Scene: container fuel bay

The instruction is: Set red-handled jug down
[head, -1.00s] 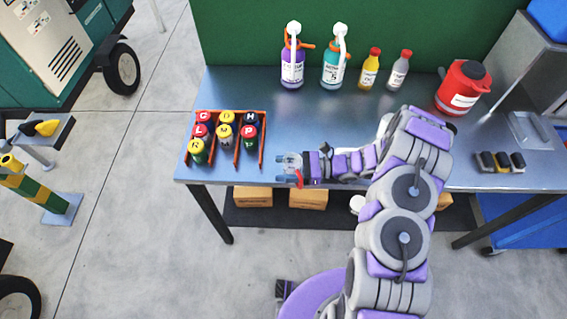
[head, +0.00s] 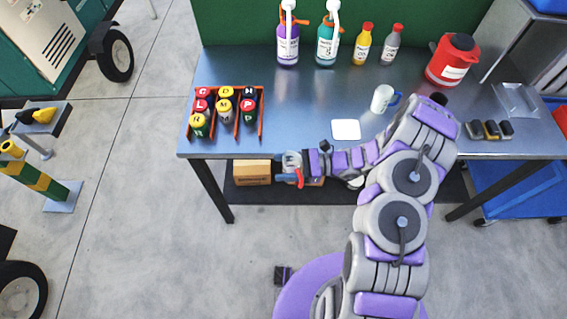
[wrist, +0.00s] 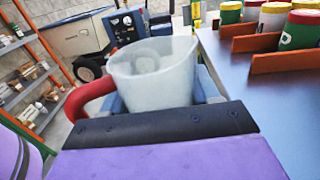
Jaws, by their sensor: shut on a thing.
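The red-handled jug (wrist: 155,75) is a translucent whitish jug with a red handle at its left in the wrist view. In the head view the jug (head: 292,160) is small and partly covered by my gripper. My gripper (head: 291,168) is shut on the jug, at the table's front edge. The wrist view shows the jug upright between the fingers (wrist: 205,88), with its lower part hidden by the gripper body. I cannot tell how high the jug is relative to the tabletop.
The metal table (head: 290,110) has free room in the middle. An orange rack (head: 262,115) of lettered cans is at left. A white square pad (head: 346,129) and a white mug with a blue handle (head: 382,98) are to the right. Bottles and a red canister (head: 452,60) stand behind.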

